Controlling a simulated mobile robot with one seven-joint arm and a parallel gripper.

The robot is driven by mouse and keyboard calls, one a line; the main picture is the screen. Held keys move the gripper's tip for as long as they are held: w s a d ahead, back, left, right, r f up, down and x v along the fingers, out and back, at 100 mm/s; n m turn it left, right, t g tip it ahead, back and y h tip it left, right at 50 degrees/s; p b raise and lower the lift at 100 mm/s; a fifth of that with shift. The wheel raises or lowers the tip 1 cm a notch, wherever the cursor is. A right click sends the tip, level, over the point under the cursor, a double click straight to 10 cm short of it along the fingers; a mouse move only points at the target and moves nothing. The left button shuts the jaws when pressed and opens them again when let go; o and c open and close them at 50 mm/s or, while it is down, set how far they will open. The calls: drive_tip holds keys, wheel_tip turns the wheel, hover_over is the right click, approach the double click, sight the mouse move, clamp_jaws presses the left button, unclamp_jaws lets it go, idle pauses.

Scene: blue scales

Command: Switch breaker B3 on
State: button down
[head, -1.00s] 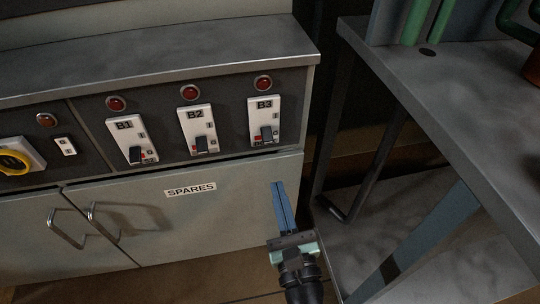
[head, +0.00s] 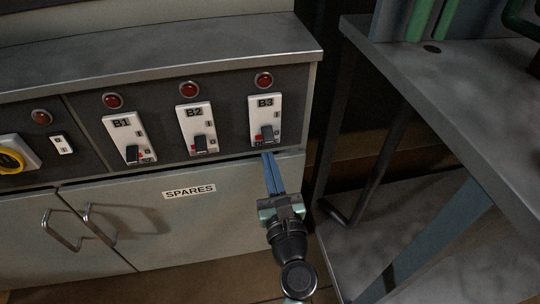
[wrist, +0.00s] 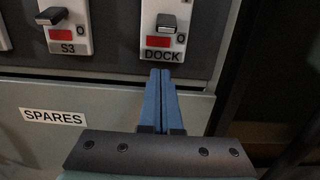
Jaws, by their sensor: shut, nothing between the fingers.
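Breaker B3 (head: 265,112) is the rightmost white plate on the dark panel. Its dark lever (head: 267,132) sits low, by the O mark, with a red patch beside it. In the wrist view the breaker's plate (wrist: 149,24) shows a DOCK label under the red patch, and the lever (wrist: 166,22) juts out above. My gripper (head: 267,154) is shut and empty, its blue fingers pointing at the panel just below B3. In the wrist view the fingertips (wrist: 160,71) appear just under the DOCK label; whether they touch the panel I cannot tell.
Breakers B2 (head: 196,118) and B1 (head: 124,126) stand to the left, levers also low. Red lamps sit above each. The countertop edge (head: 200,74) overhangs the panel. A SPARES cabinet (head: 220,220) is below. A metal table (head: 460,90) stands at the right.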

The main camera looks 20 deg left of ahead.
sight(268, 134)
wheel_tip(268, 134, up, 4)
drive_tip(key=shift+s+d+f+p, duration=0.1)
drive_tip(key=shift+s+p, duration=0.05)
drive_tip(key=shift+p, duration=0.4)
drive_tip(key=p, duration=0.2)
drive_tip(key=shift+s+r+g+p, duration=0.1)
drive_tip(key=shift+r+g+p, duration=0.1)
drive_tip(key=shift+g+p, duration=0.15)
